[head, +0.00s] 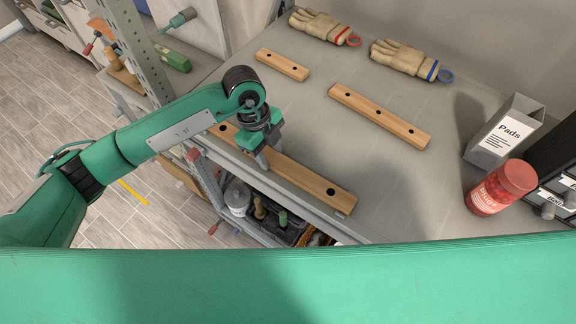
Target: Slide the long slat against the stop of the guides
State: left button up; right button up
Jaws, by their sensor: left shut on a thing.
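The long slat (310,182) is a wooden bar with dark holes, lying along the near edge of the grey shelf (300,120). It runs from upper left to lower right. My left gripper (264,158) points down onto it near the middle and is shut on it; the fingers and arm hide part of the slat. Two shorter slats lie farther back, one small (282,65) and one of middle length (378,115), both apart from the long one. I cannot clearly make out the guides or their stop. My right gripper is not in view.
Two work gloves (322,26) (402,59) lie at the back. A grey pads box (505,132) and a red jar (502,188) stand at the right. A metal rack post (137,45) rises at the left.

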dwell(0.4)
pick_arm(q)
jog(key=o, duration=1.3)
jog(key=b+v, duration=0.4)
jog(key=v, duration=0.9)
jog(key=shift+r, duration=0.4)
